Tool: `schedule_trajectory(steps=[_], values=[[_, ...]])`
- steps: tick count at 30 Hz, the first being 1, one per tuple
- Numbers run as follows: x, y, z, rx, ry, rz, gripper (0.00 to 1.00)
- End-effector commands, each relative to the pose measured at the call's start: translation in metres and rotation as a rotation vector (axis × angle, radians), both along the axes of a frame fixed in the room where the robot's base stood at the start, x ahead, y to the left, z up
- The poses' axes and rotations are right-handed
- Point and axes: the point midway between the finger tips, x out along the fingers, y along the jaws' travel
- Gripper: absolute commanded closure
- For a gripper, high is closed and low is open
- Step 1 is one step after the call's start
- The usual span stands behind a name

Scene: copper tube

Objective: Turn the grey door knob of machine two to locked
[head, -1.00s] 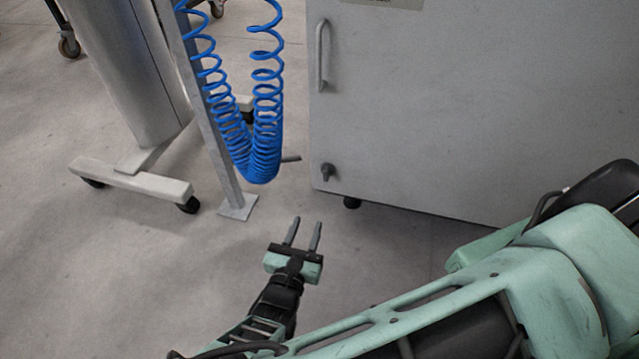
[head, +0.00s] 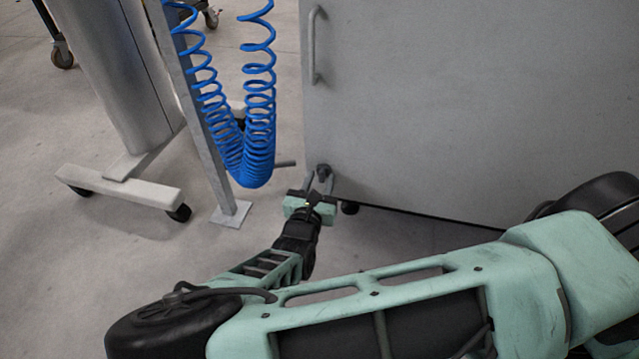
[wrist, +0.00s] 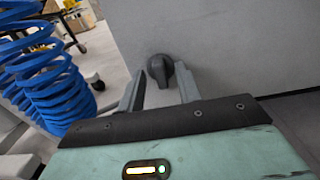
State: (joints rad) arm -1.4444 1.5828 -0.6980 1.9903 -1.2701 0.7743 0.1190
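The door knob (wrist: 160,70) is dark grey and sits low near the left edge of the pale grey cabinet door (head: 450,110). In the head view the knob (head: 323,170) shows just beyond my fingertips. My gripper (head: 318,182) is open, its two fingers pointing at the door. In the wrist view the fingers of my gripper (wrist: 160,85) stand apart on either side of the knob's line, with the knob between and slightly beyond their tips. Contact with the knob cannot be made out. No machine number is readable.
A coiled blue hose (head: 255,130) hangs beside a metal post (head: 205,130) left of the door. A column on a wheeled foot (head: 120,187) stands farther left. A vertical handle (head: 314,45) is higher on the door.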

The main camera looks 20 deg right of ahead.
Motion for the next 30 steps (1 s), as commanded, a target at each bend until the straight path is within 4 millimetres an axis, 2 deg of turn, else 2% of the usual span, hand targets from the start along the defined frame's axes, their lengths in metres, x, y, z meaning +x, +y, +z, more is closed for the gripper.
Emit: schedule_trajectory(steps=[5, 9, 20, 30], values=[[0.0000, 0.0000, 0.0003, 0.000, 0.000, 0.000, 0.65], [-0.0001, 0.0002, 0.0002, 0.000, 0.000, 0.000, 1.00], [0.0000, 0.0004, 0.0019, -0.021, 0.015, 0.000, 1.00], [0.0001, 0.0001, 0.0058, -0.184, 0.135, -0.001, 1.00]])
